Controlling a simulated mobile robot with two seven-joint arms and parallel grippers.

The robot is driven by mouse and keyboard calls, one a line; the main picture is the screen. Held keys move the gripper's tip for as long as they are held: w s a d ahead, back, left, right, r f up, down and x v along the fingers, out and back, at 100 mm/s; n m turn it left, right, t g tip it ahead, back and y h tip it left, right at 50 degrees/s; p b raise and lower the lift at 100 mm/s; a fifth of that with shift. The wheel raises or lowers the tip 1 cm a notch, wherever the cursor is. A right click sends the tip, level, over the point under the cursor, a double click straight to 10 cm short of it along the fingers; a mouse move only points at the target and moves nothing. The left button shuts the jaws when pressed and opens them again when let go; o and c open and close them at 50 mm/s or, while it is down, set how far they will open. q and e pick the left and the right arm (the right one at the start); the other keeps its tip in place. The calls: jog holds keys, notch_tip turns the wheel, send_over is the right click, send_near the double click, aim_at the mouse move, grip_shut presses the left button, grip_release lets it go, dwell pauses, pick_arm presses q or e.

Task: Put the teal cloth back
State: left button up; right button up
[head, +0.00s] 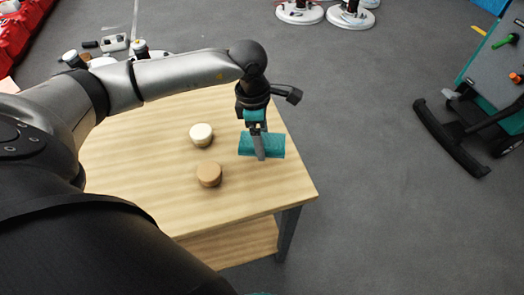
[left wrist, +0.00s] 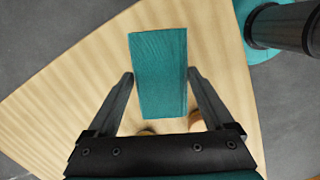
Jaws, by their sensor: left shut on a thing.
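In the left wrist view the cloth (left wrist: 160,75) lies lengthwise between the two fingers, one along each long side. I cannot tell whether the cloth rests on the tabletop or is slightly raised. My right gripper is in neither view.
A cream round piece (head: 201,134) and a tan round piece (head: 209,175) stand on the table left of the cloth. The table's right edge is close to the cloth. Grey floor lies beyond, with a wheeled panel cart (head: 490,80) at the right and red bins (head: 15,40) at upper left.

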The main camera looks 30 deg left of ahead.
pick_arm(q)
jog(key=shift+f, duration=0.65)
jog(key=shift+f+b, duration=0.45)
jog(key=shift+f, duration=1.3)
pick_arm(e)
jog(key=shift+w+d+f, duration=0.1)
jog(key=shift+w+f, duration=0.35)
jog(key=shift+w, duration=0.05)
pick_arm(q)
jog(key=shift+f, duration=0.1)
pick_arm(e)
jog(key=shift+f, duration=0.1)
pick_arm(q)
jog(key=o, duration=0.9)
jog(key=shift+c, duration=0.2)
jog(key=shift+o, duration=1)
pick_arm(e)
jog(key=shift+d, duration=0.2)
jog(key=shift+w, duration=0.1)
